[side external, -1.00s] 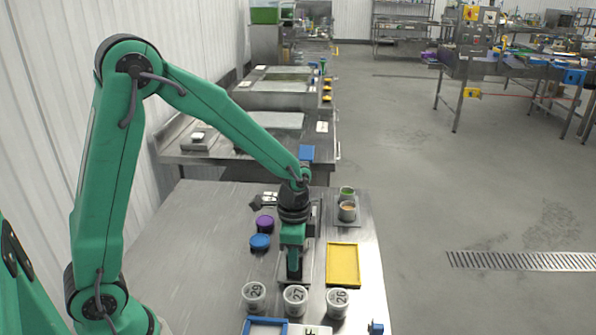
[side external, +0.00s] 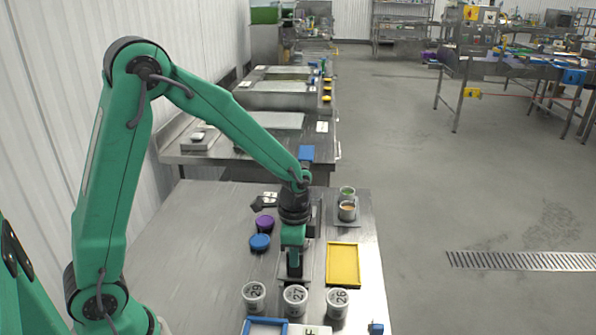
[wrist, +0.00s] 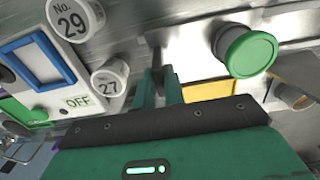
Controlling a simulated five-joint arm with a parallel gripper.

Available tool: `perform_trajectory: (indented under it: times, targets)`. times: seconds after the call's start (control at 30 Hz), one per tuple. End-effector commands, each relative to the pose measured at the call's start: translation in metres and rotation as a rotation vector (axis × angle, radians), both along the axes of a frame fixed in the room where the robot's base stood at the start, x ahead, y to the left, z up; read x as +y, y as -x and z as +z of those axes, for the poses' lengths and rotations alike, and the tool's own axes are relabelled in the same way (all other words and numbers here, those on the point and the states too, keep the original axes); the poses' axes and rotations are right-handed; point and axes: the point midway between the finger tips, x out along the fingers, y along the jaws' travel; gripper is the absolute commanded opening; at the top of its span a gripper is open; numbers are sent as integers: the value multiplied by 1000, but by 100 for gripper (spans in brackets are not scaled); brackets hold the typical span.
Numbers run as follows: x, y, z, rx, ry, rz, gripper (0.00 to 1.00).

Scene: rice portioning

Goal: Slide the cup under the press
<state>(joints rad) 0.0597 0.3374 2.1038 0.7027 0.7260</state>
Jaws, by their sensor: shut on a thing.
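White cups marked 29 (side external: 254,298), 27 (side external: 296,301) and 26 (side external: 337,304) stand in a row at the front. Cups 29 (wrist: 76,18) and 27 (wrist: 110,80) also show in the wrist view. My gripper (side external: 294,268) points down over a grey metal plate, behind cup 27 and apart from the row. In the wrist view my gripper (wrist: 160,78) has its fingers close together around something narrow and dark that I cannot make out. A grey cylinder with a green round face (wrist: 250,55) shows there; I cannot tell whether it is the press.
A yellow tray (side external: 342,282) lies right of my gripper. A brownish-filled cup (side external: 347,213) stands on a small tray at the back right. Blue (side external: 260,242) and purple (side external: 264,224) round items lie left. A blue frame (wrist: 36,62) and an OFF panel (wrist: 77,101) are at the front.

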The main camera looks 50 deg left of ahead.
Motion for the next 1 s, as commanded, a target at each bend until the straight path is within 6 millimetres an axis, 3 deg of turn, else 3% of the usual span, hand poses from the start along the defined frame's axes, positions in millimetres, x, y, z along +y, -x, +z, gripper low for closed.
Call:
perform_trajectory:
  times: [0.7,1.0]
  targets:
    - [84,-87,1,-8,-1,1,0]
    - [97,-100,1,-11,-1,-1,0]
